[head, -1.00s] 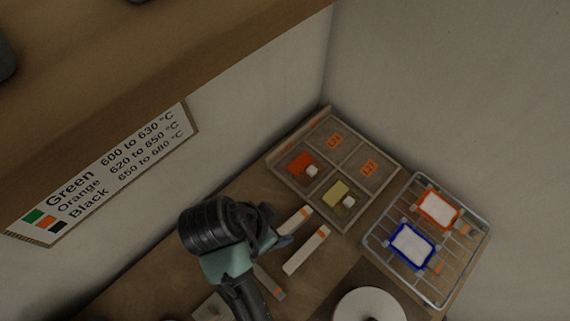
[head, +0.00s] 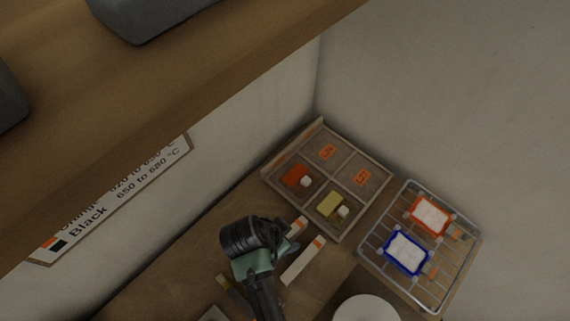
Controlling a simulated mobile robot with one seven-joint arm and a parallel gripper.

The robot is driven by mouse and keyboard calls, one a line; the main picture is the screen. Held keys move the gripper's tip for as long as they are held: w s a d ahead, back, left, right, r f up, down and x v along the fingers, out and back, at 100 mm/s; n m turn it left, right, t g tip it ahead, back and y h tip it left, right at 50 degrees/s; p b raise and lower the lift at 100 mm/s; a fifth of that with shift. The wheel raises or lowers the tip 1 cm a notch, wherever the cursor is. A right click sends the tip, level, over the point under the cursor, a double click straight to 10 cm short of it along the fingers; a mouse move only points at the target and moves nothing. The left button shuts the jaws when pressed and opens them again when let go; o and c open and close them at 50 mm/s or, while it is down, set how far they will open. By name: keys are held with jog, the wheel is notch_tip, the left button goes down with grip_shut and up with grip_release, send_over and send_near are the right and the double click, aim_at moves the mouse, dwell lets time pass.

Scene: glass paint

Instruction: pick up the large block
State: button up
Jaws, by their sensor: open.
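No single thing is clearly marked as the large block. Two pale bars with orange bands lie on the bench: a fully visible bar (head: 303,262) and another bar (head: 298,226) partly hidden behind my gripper. A divided tray (head: 357,220) holds an orange block (head: 295,175) and a yellow block (head: 329,204), each with a small white cube beside it. My gripper (head: 292,246) is over the bench, close to the pale bars and left of and below the tray. It is open; its fingers are small and partly hidden by my wrist. I see nothing held.
A wire rack (head: 378,266) right of the tray carries an orange-framed tile (head: 431,216) and a blue-framed tile (head: 407,253). A round white disc (head: 367,309) is at the bottom edge. A wooden shelf (head: 190,70) overhangs upper left. Walls close the corner behind the tray.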

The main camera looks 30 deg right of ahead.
grip_shut()
jog(key=shift+r, duration=0.1)
dwell(0.4)
notch_tip(320, 180, up, 10)
jog(key=shift+f+b, duration=0.1)
jog(key=shift+b, duration=0.2)
jog(key=shift+r+p, duration=1.55)
jog(key=shift+p, duration=0.15)
notch_tip(320, 180, up, 5)
jog(key=p, duration=0.5)
jog(key=shift+f, duration=0.1)
